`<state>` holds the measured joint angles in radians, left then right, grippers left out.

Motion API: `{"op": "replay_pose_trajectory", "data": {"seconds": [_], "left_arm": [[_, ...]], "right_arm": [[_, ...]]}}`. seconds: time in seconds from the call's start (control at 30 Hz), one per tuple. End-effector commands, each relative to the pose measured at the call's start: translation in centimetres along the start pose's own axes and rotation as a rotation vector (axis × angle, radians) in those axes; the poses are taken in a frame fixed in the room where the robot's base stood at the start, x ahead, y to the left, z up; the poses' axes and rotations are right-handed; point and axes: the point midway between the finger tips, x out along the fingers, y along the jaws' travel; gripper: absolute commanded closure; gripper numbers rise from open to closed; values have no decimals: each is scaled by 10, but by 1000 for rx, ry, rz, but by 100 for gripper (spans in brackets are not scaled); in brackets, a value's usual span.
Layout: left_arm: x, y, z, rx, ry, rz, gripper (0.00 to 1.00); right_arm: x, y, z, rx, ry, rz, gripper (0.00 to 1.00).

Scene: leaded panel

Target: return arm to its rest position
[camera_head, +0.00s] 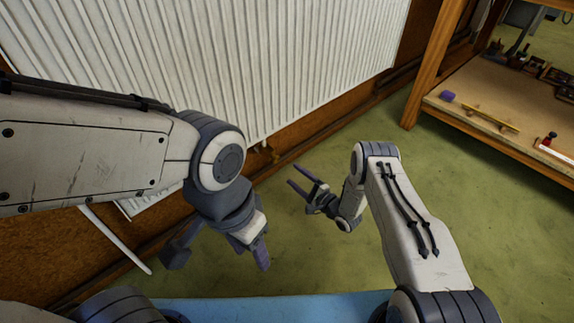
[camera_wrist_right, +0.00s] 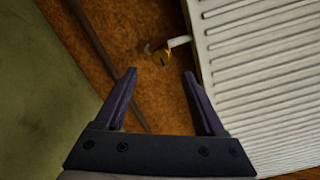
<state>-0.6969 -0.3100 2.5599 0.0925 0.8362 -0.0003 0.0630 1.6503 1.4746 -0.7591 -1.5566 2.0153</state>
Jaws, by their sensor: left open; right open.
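My left gripper (camera_head: 262,258) hangs at the end of the left arm, left of centre in the head view, pointing down over the green floor. Its jaws are seen nearly edge-on and nothing shows in them. My right gripper (camera_head: 294,176) is at the centre of the head view, open and empty, with its fingers pointing left toward the radiator wall. In the right wrist view its two dark purple fingers (camera_wrist_right: 159,75) stand apart with nothing between them.
A white ribbed radiator (camera_head: 260,60) hangs on the brown wall beside both arms; it also shows in the right wrist view (camera_wrist_right: 265,75), near a brass valve (camera_wrist_right: 161,57). A wooden workbench (camera_head: 470,125) with small items stands at the right. Green floor (camera_head: 320,255) between is clear.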

Motion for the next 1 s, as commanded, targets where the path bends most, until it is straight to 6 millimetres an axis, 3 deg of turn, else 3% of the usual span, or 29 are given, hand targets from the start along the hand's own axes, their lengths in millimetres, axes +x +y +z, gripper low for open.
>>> {"op": "replay_pose_trajectory", "data": {"seconds": [0.2,0.73,0.87,1.0], "left_arm": [[-7,0,0,0,0,0,50],[-7,0,0,0,0,0,50],[-10,1,0,0,0,0,50],[-18,1,-1,0,0,0,50]], "right_arm": [[-17,0,0,1,1,0,28],[-15,-1,0,-7,1,3,28],[2,-18,5,-98,22,52,28],[37,-55,21,-326,75,192,28]]}}
